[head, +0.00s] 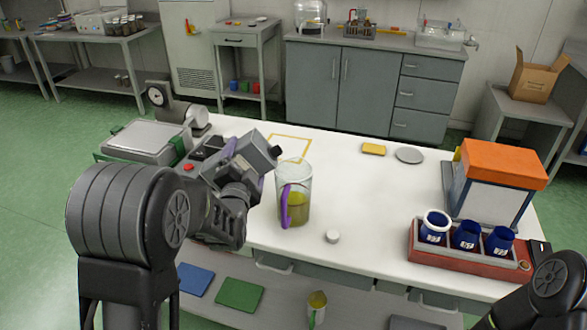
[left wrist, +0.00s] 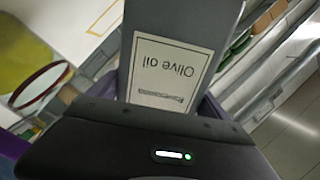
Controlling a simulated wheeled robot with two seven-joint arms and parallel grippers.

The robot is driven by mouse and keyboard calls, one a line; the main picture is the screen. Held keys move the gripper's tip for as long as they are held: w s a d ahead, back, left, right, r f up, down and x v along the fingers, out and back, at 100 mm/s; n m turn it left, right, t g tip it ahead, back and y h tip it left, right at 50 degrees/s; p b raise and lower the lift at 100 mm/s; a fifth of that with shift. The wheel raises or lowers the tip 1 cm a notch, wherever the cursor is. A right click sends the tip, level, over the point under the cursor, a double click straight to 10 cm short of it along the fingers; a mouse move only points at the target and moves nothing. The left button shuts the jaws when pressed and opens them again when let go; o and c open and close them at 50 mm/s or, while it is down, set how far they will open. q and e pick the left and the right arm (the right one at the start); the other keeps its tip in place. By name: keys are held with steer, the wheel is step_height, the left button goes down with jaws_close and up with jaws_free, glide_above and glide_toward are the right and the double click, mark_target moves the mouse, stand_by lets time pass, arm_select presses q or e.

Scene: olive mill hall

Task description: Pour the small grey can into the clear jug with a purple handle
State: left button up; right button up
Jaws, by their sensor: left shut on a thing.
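The small grey can (head: 259,151) is in my left gripper (head: 236,163), which is shut on it. The can is tilted, its black spout end pointing right at the rim of the clear jug. In the left wrist view the can (left wrist: 185,28) shows an "Olive oil" label upside down. The clear jug with a purple handle (head: 304,181) stands upright on the white table, with yellow-green liquid in its lower part. It also shows partly at the left of the left wrist view (left wrist: 40,85). I cannot make out a stream between them. My right gripper is out of view.
A small white round piece (head: 332,237) lies right of the jug. A red rack (head: 470,262) with blue cups and an orange-topped box (head: 503,165) stand at right. A yellow block (head: 374,149) and grey disc (head: 409,155) lie behind. A scale (head: 145,140) is at left.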

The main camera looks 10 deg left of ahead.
mark_target(250, 148)
arm_select(q)
steer(key=shift+a+r+m+p, duration=0.1)
steer(key=shift+r+m+p, duration=1.55)
steer(key=shift+p, duration=0.95)
steer(key=shift+w+d+f+m, duration=0.15)
steer(key=shift+d+m, duration=0.55)
steer(key=shift+m, duration=0.25)
stand_by(1.1)
steer(key=shift+d+r+m+p, duration=0.1)
steer(key=shift+r+m+p, duration=0.25)
steer(key=shift+m+p, duration=0.25)
stand_by(1.6)
steer(key=shift+f+n+b, duration=0.4)
steer(key=shift+f+b, duration=0.15)
steer(key=shift+s+a+n+b, duration=0.2)
steer(key=shift+a+n+b, duration=0.2)
steer(key=shift+a+n, duration=0.65)
step_height(250, 148, down, 2)
steer(key=n+b, duration=0.1)
steer(key=b, duration=0.2)
steer(key=shift+d+f+n+b, duration=0.15)
steer(key=shift+f+n+b, duration=0.1)
steer(key=shift+n+b, duration=0.1)
steer(key=shift+n, duration=0.5)
steer(key=shift+d+r, duration=0.2)
steer(key=shift+r, duration=0.2)
